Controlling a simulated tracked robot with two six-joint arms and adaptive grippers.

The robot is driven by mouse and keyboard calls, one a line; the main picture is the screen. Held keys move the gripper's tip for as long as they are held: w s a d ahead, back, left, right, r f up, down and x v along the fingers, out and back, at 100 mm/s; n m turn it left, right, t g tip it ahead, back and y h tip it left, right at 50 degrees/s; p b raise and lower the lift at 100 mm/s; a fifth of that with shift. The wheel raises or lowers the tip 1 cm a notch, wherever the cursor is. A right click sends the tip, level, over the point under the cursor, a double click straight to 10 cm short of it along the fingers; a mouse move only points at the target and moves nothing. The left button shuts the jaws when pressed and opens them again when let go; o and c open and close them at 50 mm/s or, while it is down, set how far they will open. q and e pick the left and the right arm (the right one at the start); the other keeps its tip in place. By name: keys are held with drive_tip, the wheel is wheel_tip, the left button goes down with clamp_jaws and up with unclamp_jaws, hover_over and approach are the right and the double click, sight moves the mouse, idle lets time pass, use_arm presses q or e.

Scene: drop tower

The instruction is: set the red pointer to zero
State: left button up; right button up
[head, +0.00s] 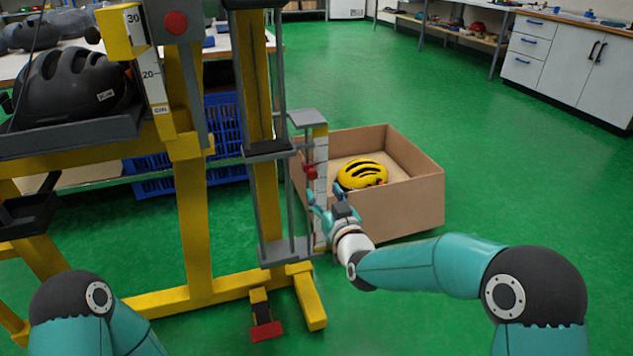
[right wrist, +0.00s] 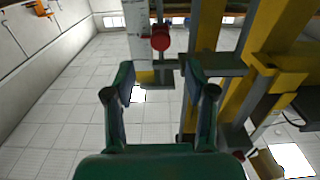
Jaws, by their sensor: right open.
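The red pointer (head: 310,171) is a small red piece on a thin upright rod beside a white scale strip (head: 321,185), right of the yellow tower. The scale's numbers are too small to read. My right gripper (head: 331,203) is just below and near the pointer, open and empty, reaching upward. In the right wrist view the red pointer (right wrist: 160,38) shows beyond and between the spread fingertips (right wrist: 159,75), apart from them. My left gripper is out of view; only part of my left arm shows at lower left.
A cardboard box (head: 410,206) with a yellow helmet (head: 361,175) stands behind my right gripper. The yellow tower post (head: 257,110) and grey guide rods stand to its left. A black helmet (head: 70,85) rests on a grey carriage. A red pedal (head: 266,331) is near the tower base. Green floor at right is clear.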

sight(313, 175)
drive_tip(key=b+x, duration=0.1)
drive_tip(key=x, duration=0.6)
drive_tip(key=shift+w, duration=0.15)
clamp_jaws()
